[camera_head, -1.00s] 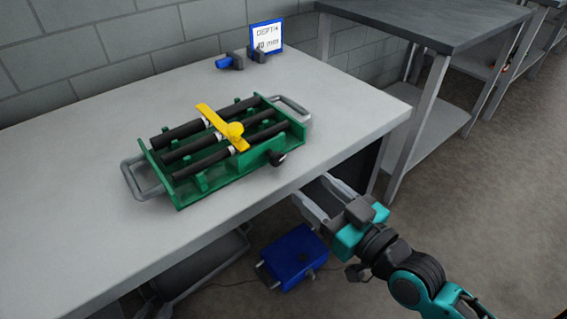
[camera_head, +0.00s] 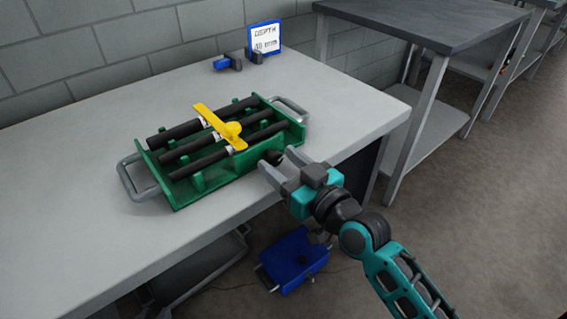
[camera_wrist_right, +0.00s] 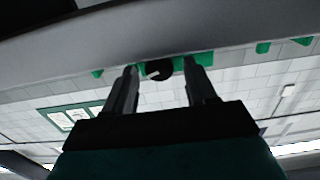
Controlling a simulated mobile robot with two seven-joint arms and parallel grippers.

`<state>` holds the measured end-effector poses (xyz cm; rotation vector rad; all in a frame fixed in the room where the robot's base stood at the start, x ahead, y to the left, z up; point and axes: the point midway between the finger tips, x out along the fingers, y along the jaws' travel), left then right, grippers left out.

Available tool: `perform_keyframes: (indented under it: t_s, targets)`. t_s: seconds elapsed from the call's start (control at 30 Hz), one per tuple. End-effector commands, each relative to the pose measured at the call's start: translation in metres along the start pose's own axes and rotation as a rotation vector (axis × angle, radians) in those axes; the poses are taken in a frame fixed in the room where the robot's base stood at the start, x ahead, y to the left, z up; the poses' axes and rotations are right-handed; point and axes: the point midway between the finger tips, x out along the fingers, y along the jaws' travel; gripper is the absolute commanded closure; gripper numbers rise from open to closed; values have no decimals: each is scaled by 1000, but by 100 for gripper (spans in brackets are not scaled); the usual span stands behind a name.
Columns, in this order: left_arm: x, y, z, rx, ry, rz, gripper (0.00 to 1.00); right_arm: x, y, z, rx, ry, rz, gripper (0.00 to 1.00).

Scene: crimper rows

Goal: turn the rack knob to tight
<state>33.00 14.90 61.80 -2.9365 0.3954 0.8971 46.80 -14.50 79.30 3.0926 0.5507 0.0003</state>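The green rack (camera_head: 222,178) stands on the bench with several dark rods lying across it and a yellow bar (camera_head: 224,130) over them. The black rack knob (camera_head: 273,157) sticks out of the rack's front side, partly hidden by my fingers. In the right wrist view the round knob (camera_wrist_right: 160,69) bears a pale mark and appears between the fingers. My right gripper (camera_head: 277,161) is open with its fingertips at the knob, one to each side. The wrist view also shows the open right gripper (camera_wrist_right: 161,72); contact cannot be told. My left gripper is not in view.
The bench (camera_head: 80,230) has its front edge just below the rack. A depth sign (camera_head: 265,38) and a small blue tool (camera_head: 228,63) are at the back. A blue box (camera_head: 292,262) is below the bench. A second table (camera_head: 420,22) stands behind, to the right.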

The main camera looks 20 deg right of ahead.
Motion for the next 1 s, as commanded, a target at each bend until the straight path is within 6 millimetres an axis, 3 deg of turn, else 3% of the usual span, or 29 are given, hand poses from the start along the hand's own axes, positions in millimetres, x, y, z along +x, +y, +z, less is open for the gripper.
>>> perform_keyframes:
  t_s: [0.07,0.53,0.67,1.0]
  targets:
    - [0,0,0,0,1,0,73,0,0,0,0,0,0,52]
    - [0,0,-1,0,1,0,73,0,0,0,0,0,0,97]
    - [-3,0,-6,0,1,0,73,0,0,-2,25,-2,-1,97]
    - [-22,1,-33,0,3,0,73,0,1,-2,315,-3,0,97]
